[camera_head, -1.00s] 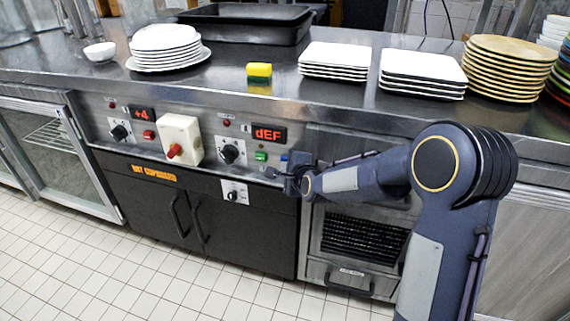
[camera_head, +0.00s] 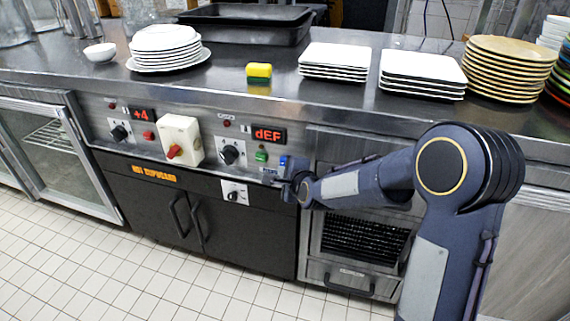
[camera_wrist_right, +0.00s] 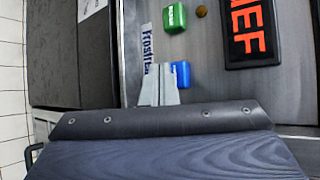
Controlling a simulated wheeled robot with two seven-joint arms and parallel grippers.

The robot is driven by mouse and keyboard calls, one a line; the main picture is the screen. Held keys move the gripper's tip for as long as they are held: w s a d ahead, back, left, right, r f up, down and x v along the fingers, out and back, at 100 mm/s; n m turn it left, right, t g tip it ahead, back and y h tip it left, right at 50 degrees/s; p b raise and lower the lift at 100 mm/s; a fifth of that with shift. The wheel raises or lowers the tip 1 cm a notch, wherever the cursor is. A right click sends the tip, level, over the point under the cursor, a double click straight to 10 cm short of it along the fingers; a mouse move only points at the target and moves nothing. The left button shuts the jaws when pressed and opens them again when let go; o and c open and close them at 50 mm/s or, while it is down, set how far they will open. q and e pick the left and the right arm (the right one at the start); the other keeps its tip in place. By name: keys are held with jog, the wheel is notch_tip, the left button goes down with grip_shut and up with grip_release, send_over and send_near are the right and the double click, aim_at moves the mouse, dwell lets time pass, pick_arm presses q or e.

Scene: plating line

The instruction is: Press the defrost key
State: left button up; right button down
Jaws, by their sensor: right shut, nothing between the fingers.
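Beside the red display reading dEF (camera_head: 268,135) sit a green key (camera_head: 261,156) and a blue key (camera_head: 283,161). Both also show in the right wrist view, the green key (camera_wrist_right: 174,17) above the blue key (camera_wrist_right: 181,73). Their small lettering is too blurred to read, so I cannot tell from it which is the defrost key. My right gripper (camera_head: 287,183) is at the panel just below the blue key. In the right wrist view its shut, empty fingertips (camera_wrist_right: 160,85) lie close to the blue key's left side; I cannot tell whether they touch. My left gripper is not in view.
A label starting "Frost" (camera_wrist_right: 147,49) is beside the keys. To the left are a black knob (camera_head: 231,153) and a white box with a red switch (camera_head: 180,140). Plates and a yellow-green sponge (camera_head: 259,71) stand on the steel counter (camera_head: 225,85) above.

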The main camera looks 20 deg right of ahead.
jog(key=s+a, duration=0.1)
jog(key=s, duration=0.1)
jog(key=s+a, duration=0.1)
jog(key=s, duration=0.1)
jog(key=shift+a, duration=0.35)
jog(key=shift+s, duration=0.1)
dwell(0.5)
jog(key=s+d+r+n+g+y+p, duration=0.1)
jog(key=s+n+g, duration=0.1)
jog(key=s+n, duration=0.65)
jog(key=s+d+r+n+g+y, duration=0.1)
jog(key=s+d+r+n+g, duration=0.2)
jog(key=s, duration=1.1)
jog(key=s+n+g+p, duration=0.1)
jog(key=s+n+g, duration=0.1)
jog(key=s+n, duration=0.75)
notch_tip(320, 180, up, 24)
jog(key=s+m+p, duration=0.1)
jog(key=m+p, duration=0.1)
jog(key=p, duration=2.1)
jog(key=shift+s+p, duration=0.15)
jog(key=shift+p, duration=0.2)
